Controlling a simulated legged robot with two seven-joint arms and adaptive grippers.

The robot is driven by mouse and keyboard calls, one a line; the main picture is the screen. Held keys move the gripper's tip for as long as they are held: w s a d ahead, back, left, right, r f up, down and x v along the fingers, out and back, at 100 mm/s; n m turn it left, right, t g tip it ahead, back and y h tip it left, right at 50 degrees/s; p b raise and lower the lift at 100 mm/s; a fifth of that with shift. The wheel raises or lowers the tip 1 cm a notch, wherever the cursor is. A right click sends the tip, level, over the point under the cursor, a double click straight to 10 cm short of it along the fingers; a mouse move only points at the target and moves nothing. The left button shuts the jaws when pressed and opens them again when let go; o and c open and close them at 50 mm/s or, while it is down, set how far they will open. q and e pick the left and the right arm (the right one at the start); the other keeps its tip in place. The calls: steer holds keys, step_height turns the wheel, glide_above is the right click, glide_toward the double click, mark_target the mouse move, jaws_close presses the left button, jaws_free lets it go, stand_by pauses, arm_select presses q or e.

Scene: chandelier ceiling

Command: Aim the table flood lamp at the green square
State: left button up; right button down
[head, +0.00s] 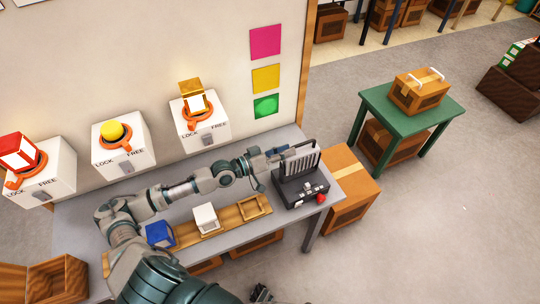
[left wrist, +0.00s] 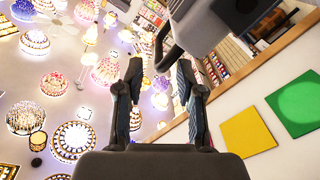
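The black flood lamp (head: 298,186) stands on the right end of the grey table, with a ribbed upper part and a red knob (head: 320,198) at its front. The green square (head: 265,106) is lowest of three on the wall and has a brighter patch on it; it also shows in the left wrist view (left wrist: 299,104). My left gripper (head: 280,154) is beside the lamp's upper left side. In the left wrist view its fingers (left wrist: 158,72) are apart, with a dark housing (left wrist: 215,22) close above right. A dark piece, apparently my right gripper (head: 262,293), shows at the bottom edge.
Yellow (head: 266,79) and pink (head: 265,41) squares hang above the green one. White LOCK/FREE boxes (head: 124,146) line the wall. A wooden tray (head: 225,217) with a white cube (head: 205,218) and a blue cube (head: 160,234) lies left of the lamp. A crate (head: 350,187) stands right of the table.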

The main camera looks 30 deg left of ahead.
arm_select(q)
steer(key=v, duration=0.6)
steer(key=shift+a, duration=0.2)
steer(key=shift+f, duration=0.1)
